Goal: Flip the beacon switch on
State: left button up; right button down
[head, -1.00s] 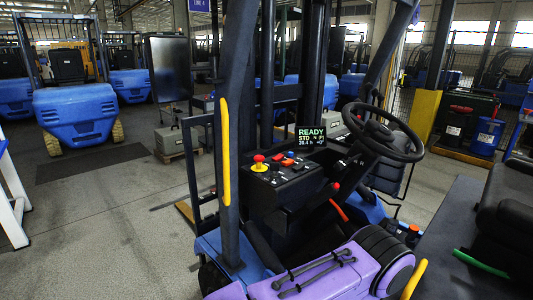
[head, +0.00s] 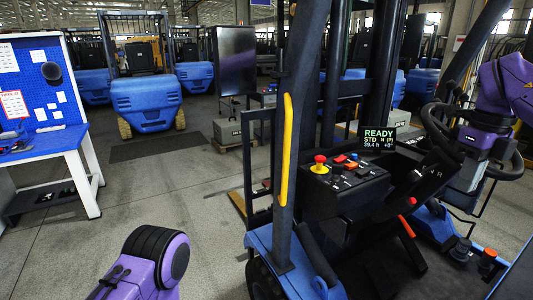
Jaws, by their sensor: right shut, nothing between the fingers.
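The forklift's black control panel (head: 345,190) is near the middle of the head view. It carries a red mushroom button on a yellow base (head: 320,164), plus small red, orange and black switches (head: 345,162). I cannot tell which of them is the beacon switch or how it is set. My left gripper is out of view; a purple link of mine shows at bottom left.
A lit display (head: 379,139) reading READY stands behind the panel. A thick dark post with a yellow grip (head: 286,150) rises left of the panel. A blue pegboard workbench (head: 45,140) is far left. Open floor lies between bench and forklift.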

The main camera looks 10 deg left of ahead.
aim_at(352, 165)
jog(key=u, duration=0.35)
jog(key=i, duration=1)
jog(key=u, duration=0.05)
